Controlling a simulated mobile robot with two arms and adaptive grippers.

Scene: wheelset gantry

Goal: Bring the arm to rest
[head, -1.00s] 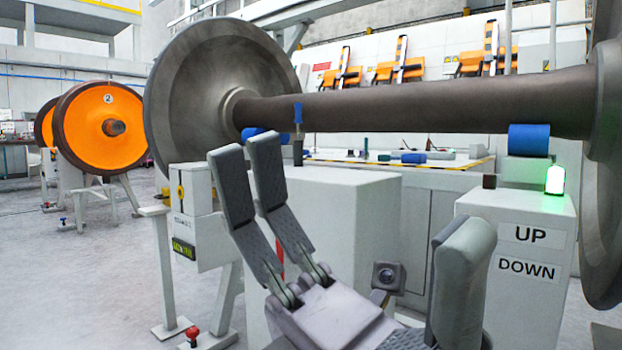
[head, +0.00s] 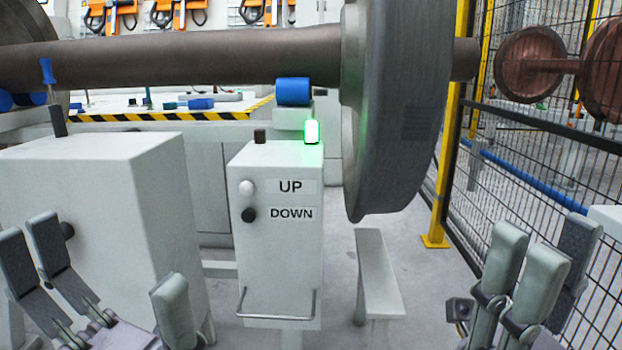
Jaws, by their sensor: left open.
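My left gripper (head: 98,256) is at the lower left of the head view. Its grey padded fingers stand apart, with nothing between them. It is in front of the large white block (head: 95,165). My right gripper (head: 540,262) is at the lower right, in front of the mesh fence. Its padded fingers point up and overlap in this view, so its opening is unclear. No object shows in it. Most of both arms is out of the picture.
A control box (head: 278,270) marked UP and DOWN, with a lit green lamp (head: 312,131), stands between the grippers. The wheelset's axle (head: 200,58) and wheel (head: 390,110) are above. A mesh fence (head: 480,180) bounds the right side. A narrow stand (head: 378,270) is right of the box.

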